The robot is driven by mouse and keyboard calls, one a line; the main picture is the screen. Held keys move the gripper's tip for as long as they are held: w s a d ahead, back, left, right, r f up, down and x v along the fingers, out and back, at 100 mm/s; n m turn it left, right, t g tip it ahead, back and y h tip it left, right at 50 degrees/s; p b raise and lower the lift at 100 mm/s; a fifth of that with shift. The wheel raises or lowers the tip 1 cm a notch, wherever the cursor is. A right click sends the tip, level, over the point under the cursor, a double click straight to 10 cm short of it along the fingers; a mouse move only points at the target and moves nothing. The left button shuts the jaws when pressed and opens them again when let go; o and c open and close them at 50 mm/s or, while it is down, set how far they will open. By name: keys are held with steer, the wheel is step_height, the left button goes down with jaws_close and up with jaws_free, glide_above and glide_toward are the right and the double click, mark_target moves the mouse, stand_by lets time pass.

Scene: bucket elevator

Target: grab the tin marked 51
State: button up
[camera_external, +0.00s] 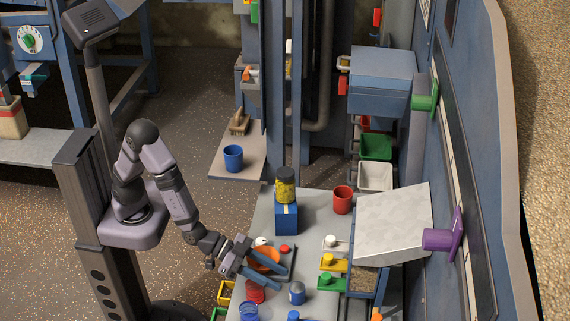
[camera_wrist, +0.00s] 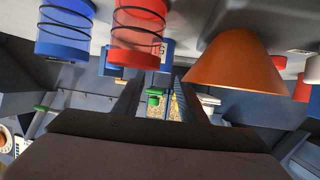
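No marking 51 can be read in either view, so I cannot tell for certain which tin is meant. A small blue-and-grey tin (camera_external: 297,292) stands upright at the front of the grey table. A yellow-and-dark tin (camera_external: 285,180) stands on a blue box (camera_external: 287,218) farther back.
Red (camera_external: 255,291) and blue (camera_external: 249,311) ringed cylinders stand at the front left. A red cup (camera_external: 343,199) stands at the back. A pale tilted panel (camera_external: 393,222) rises on the right.

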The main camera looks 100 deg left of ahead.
mark_target(304, 291)
steer(key=shift+x, duration=2.4)
steer(key=c, duration=0.7)
steer(key=shift+r, duration=0.15)
step_height(304, 291, up, 10)
steer(key=p, duration=0.1)
